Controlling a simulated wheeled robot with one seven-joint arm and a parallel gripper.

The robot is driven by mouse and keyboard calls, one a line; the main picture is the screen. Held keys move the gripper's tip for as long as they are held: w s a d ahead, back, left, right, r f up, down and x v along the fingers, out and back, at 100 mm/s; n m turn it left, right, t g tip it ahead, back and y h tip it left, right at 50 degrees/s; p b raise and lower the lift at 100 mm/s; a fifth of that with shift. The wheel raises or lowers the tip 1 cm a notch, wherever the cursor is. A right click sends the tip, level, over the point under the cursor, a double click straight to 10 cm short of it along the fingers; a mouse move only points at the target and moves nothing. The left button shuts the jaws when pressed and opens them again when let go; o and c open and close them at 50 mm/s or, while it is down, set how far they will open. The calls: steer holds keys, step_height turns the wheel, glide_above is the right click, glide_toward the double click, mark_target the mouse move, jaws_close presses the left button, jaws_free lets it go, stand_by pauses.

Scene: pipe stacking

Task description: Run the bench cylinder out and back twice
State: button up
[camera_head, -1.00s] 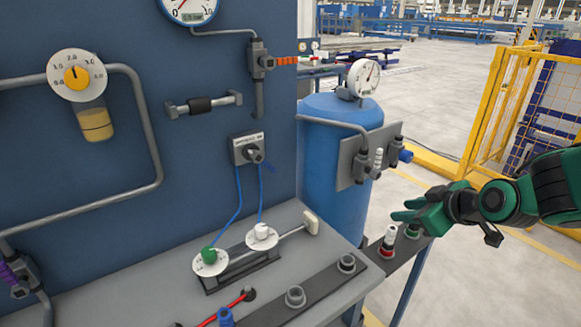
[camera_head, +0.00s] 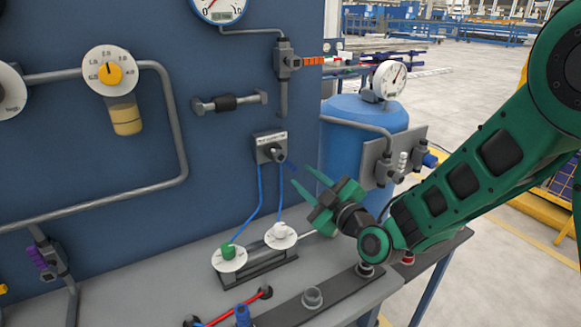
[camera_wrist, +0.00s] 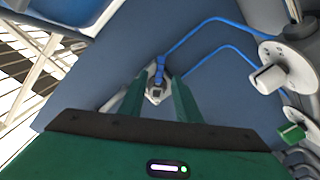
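The bench cylinder (camera_head: 262,262) lies on the grey bench, with a green-knobbed dial (camera_head: 228,257) and a white-knobbed dial (camera_head: 281,236) on it. Its rod reaches out to the right; its end is mostly hidden behind my gripper. The hand valve (camera_head: 268,146), a grey box with a dark knob and blue lever, is on the blue panel; two blue tubes run down from it toward the cylinder. My gripper (camera_head: 301,175) is open, to the right of the valve and pointing toward it. In the wrist view, the valve (camera_wrist: 156,93) shows between the parted fingers, with no visible grip.
A blue tank (camera_head: 350,150) with a gauge (camera_head: 389,80) stands right of the panel, close behind my arm. A regulator (camera_head: 109,74) and grey pipes are on the panel at left. A dark strip with round fittings (camera_head: 312,298) lies along the bench front.

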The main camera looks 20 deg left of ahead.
mark_target(292, 166)
steer(key=x, duration=0.8)
steer(key=shift+w, duration=0.1)
steer(key=shift+c, duration=0.2)
